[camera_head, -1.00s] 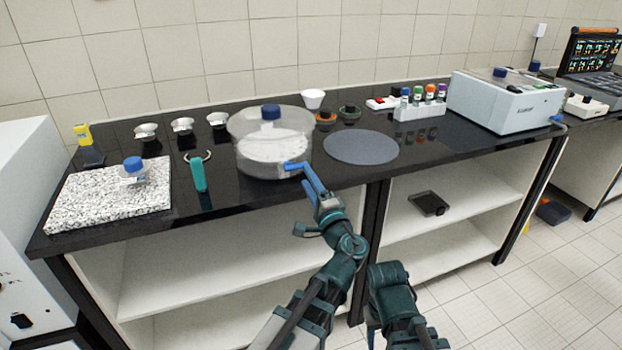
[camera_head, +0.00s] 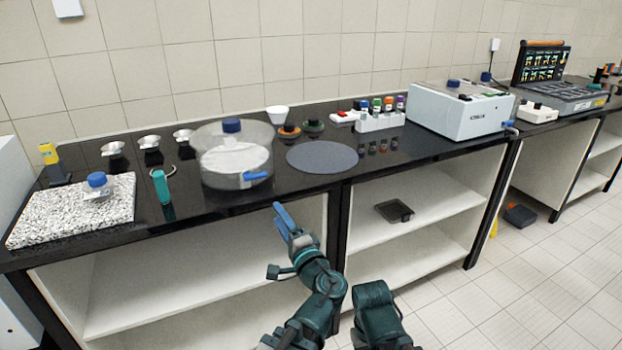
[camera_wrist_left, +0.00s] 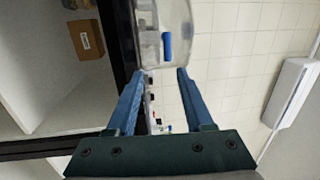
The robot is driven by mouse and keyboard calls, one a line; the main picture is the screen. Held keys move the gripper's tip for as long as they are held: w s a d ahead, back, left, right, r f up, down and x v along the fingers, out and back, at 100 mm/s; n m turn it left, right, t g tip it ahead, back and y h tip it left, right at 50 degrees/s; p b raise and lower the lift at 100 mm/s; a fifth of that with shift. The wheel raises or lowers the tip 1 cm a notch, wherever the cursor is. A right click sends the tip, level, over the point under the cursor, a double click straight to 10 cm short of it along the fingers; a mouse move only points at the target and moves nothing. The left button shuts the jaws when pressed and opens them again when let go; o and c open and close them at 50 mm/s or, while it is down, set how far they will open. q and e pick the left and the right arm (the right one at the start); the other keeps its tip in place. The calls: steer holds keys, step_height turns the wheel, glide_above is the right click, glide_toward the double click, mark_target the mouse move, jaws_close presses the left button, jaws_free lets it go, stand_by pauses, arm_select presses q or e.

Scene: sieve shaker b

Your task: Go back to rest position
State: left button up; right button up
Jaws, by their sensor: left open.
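My left gripper (camera_head: 280,222) is open and empty in front of the bench's front edge. It is apart from the clear round vessel (camera_head: 222,178), which stands on the black bench top with a blue knob on top and a blue handle (camera_head: 256,176) low on its front. In the left wrist view, the two blue fingers (camera_wrist_left: 157,88) are spread with nothing between them. The vessel (camera_wrist_left: 180,50) and its blue handle (camera_wrist_left: 167,46) show beyond the fingertips. Part of my right arm shows at the bottom of the head view; its gripper is not visible.
A grey round mat (camera_head: 322,157) lies right of the vessel. A teal-handled tool (camera_head: 161,187) and a speckled slab (camera_head: 75,222) with a blue-capped jar (camera_head: 98,186) are left. A vial rack (camera_head: 380,122) and white machine (camera_head: 460,112) stand right. Open shelves lie below.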

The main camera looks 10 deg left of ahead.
arm_select(q)
steer(key=s+f+n+g+h+p, duration=0.45)
steer(key=s+n+g+p, duration=0.2)
steer(key=g+p, duration=0.4)
steer(key=s+d+g+h+p, duration=0.5)
steer(key=s+d+p, duration=0.3)
steer(key=s+d, duration=0.3)
steer(key=shift+s+d+f+h, duration=0.2)
steer(key=shift+d+h, duration=0.4)
steer(key=shift+h, duration=0.25)
steer(key=shift+m, duration=0.25)
